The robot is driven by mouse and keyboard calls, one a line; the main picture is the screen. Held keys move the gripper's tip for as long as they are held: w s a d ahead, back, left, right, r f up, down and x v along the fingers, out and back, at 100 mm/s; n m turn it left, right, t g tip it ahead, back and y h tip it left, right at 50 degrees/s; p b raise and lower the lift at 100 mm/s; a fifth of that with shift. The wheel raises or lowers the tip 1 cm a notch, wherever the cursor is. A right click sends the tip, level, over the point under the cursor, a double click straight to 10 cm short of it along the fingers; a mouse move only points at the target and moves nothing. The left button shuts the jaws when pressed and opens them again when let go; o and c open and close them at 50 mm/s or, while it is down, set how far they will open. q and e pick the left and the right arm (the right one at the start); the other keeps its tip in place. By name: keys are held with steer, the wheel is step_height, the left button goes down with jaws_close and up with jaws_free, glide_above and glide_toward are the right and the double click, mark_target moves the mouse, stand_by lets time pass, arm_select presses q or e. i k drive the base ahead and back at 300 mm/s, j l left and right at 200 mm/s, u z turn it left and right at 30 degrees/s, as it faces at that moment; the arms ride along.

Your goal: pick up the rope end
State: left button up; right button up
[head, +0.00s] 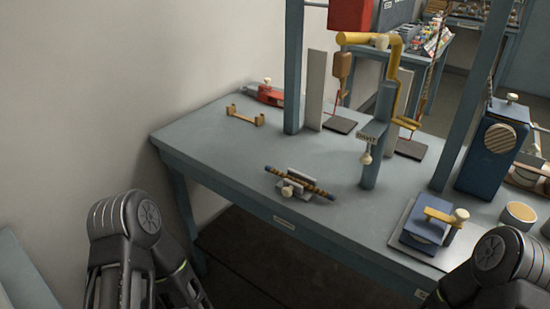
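A short brown and dark banded piece (315,190) that looks like a rope end lies across a small grey cradle (301,174) with a pale knob, near the front middle of the table. The cradle hides part of its middle. Both of my arms show only as dark links at the lower left and lower right. Neither gripper is in view, so I cannot see their fingers or whether they hold anything. No part of my arms touches the banded piece.
The grey-blue table (215,150) has free room left of the cradle. A brass bracket (246,116) and red tool (268,95) lie behind. A blue post (376,140) stands right of the cradle. A blue block (427,228), a bowl (518,214) and a blue box (492,150) crowd the right.

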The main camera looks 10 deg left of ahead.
mark_target(330, 197)
steer(key=i+u, duration=0.1)
steer(key=i+z, duration=0.1)
steer(key=z, duration=1.2)
steer(key=k+j+z, duration=0.15)
steer(key=z, duration=0.2)
steer(key=k+j, duration=0.1)
steer(key=k, duration=0.2)
